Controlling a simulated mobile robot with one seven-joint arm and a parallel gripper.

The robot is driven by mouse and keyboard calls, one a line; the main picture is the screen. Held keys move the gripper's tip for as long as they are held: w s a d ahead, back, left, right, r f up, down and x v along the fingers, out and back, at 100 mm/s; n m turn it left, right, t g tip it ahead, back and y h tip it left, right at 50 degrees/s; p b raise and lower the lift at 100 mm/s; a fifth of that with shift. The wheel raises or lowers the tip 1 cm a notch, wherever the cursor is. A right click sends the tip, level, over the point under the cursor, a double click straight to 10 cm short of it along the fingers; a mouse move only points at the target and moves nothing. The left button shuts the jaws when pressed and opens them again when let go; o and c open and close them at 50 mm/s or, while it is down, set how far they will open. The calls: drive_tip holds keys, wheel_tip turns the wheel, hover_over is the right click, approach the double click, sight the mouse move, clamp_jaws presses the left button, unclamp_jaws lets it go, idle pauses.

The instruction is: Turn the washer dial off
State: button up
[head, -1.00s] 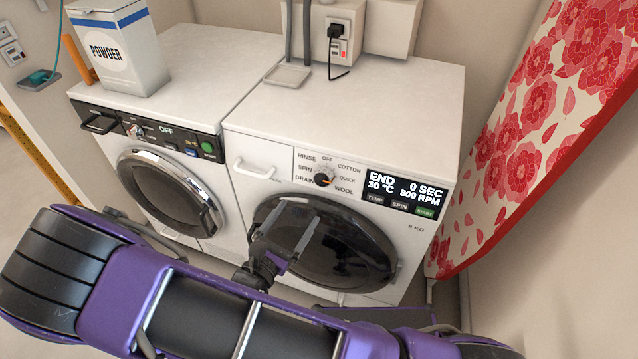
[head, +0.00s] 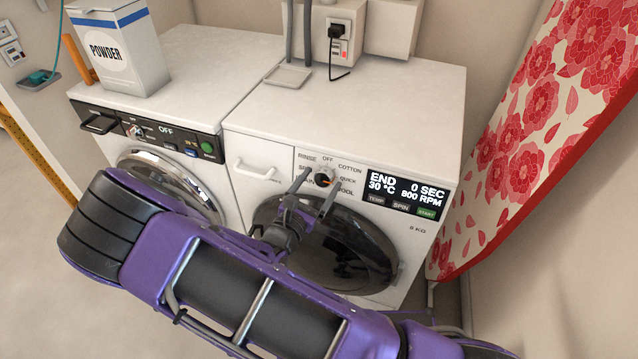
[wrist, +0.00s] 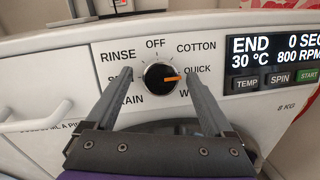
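The washer (head: 345,105) is the right-hand white machine, with a display (head: 406,190) reading END, 0 SEC, 30 °C, 800 RPM. Its black dial (wrist: 160,78) has an orange pointer aimed right, at or just below QUICK; OFF is printed above the dial. The dial also shows in the head view (head: 325,176), partly behind the fingers. My gripper (wrist: 155,85) is open. In the wrist view its fingers appear on either side of the dial with gaps; I see no contact. The fingers partly cover SPIN, DRAIN and WOOL. My gripper also shows in the head view (head: 317,185).
A second machine (head: 170,140) with a display reading OFF stands at left, a powder box (head: 115,50) on top. The washer's drawer handle (wrist: 35,115) is left of the dial. A red floral ironing board (head: 540,130) leans at right.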

drive_tip(key=c, duration=1.3)
drive_tip(key=shift+n+p, duration=0.3)
drive_tip(key=n+y+p, duration=0.1)
drive_tip(key=n+p, duration=0.2)
drive_tip(key=n, duration=0.1)
drive_tip(key=shift+r+t, duration=0.15)
drive_tip(key=shift+t, duration=0.25)
drive_tip(key=n+y+p, duration=0.1)
drive_tip(key=n+p, duration=0.2)
drive_tip(key=n, duration=0.1)
drive_tip(key=n+y+p, duration=0.1)
drive_tip(key=n+p, duration=0.2)
drive_tip(key=n, duration=0.1)
drive_tip(key=shift+s+d+y, duration=0.1)
drive_tip(key=shift+d+y, duration=0.05)
drive_tip(key=shift+y, duration=0.25)
drive_tip(key=n+y+p, duration=0.1)
drive_tip(key=n, duration=0.3)
drive_tip(key=shift+d+f+n+g+y+p, duration=0.1)
drive_tip(key=shift+n+y, duration=0.1)
drive_tip(key=shift+n, duration=0.55)
drive_tip(key=shift+a+f+n+g+y+p, duration=0.1)
drive_tip(key=shift+n+y, duration=0.1)
drive_tip(key=shift+n, duration=0.5)
drive_tip(key=shift+d+n+g+y+p, duration=0.1)
drive_tip(key=shift+n+y, duration=0.1)
drive_tip(key=shift+n, duration=0.55)
